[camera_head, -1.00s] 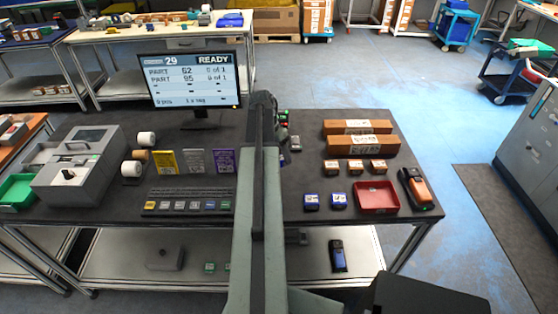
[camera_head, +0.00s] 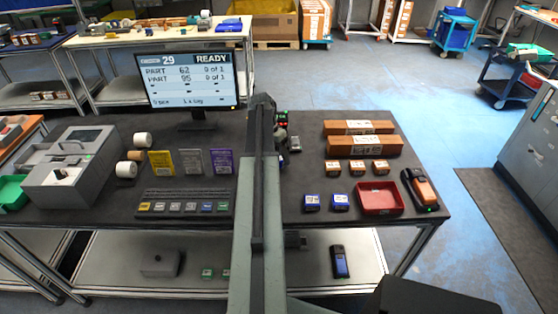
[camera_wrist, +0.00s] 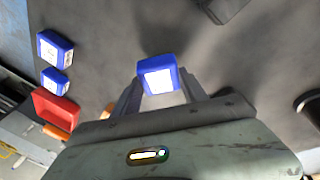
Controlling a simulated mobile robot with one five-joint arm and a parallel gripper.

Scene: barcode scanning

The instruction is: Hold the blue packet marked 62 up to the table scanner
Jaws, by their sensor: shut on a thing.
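My gripper (camera_wrist: 160,88) is shut on a blue packet (camera_wrist: 158,72) with a white label, held between both fingers above the dark table. The label's number is not legible. In the head view my arm hides the gripper and this packet. Two other blue packets (camera_head: 312,203) (camera_head: 341,202) lie on the table at the right; they also show at the left of the wrist view (camera_wrist: 55,48) (camera_wrist: 55,82). I cannot clearly identify the table scanner; a small dark device with red and green spots (camera_head: 282,119) shows just right of my arm, partly hidden.
A red tray (camera_head: 380,210) and an orange-black handheld device (camera_head: 420,189) are at the right. Several small orange boxes (camera_head: 356,168) and two long cartons (camera_head: 360,146) lie behind. The monitor (camera_head: 190,82) reads READY, with PART 62 and PART 95. A keyboard (camera_head: 184,201) is left.

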